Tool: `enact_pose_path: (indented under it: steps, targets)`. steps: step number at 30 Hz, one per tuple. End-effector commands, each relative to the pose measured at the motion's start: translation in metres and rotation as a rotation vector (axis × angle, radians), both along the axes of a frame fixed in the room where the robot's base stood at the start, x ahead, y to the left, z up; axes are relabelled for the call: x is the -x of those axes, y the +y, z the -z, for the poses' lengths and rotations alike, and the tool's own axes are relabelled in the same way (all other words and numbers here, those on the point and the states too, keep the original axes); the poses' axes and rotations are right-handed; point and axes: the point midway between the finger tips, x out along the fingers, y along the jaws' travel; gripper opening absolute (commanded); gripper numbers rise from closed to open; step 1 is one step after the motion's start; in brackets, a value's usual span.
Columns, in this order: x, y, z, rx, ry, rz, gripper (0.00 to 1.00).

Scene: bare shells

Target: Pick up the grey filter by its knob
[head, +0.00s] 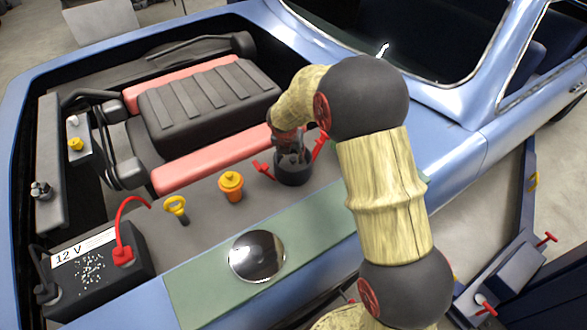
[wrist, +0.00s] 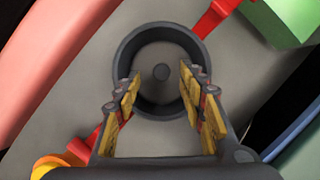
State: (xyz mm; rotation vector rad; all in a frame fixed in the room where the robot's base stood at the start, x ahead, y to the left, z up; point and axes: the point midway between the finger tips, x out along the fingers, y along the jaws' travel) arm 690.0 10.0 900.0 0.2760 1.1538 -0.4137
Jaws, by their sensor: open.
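The grey filter (wrist: 155,52) shows in the wrist view as a round grey face inside a dark round housing (wrist: 124,52). Its small darker knob (wrist: 160,73) is at the centre. My gripper (wrist: 160,82) is open, with one finger on each side of the knob in the picture and no contact visible. I cannot tell how far above the knob the fingertips are. In the head view my gripper (head: 291,153) points down over the housing (head: 294,176). The filter and knob are hidden there by the gripper and the housing wall.
Red clips (head: 263,169) flank the housing. An orange cap (head: 231,185), a yellow ring handle (head: 176,206) and a battery (head: 95,265) stand to the left. A shiny round dish (head: 257,256) lies on a green strip (head: 203,290) in front. The black ribbed engine cover (head: 205,105) is behind.

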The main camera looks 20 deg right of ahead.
Motion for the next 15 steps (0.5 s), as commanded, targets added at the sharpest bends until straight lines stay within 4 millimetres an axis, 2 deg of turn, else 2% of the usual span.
enact_pose_path:
  steps: [1,6,13,15]
  targets:
    - [-0.001,-0.004,0.012,0.0,0.002,0.003,0.41]
    - [-0.008,-0.007,0.03,0.0,0.002,0.001,0.41]
    - [-0.009,-0.007,0.029,-0.001,0.001,0.001,0.41]
    - [-0.008,-0.007,0.029,-0.001,0.001,0.001,0.37]
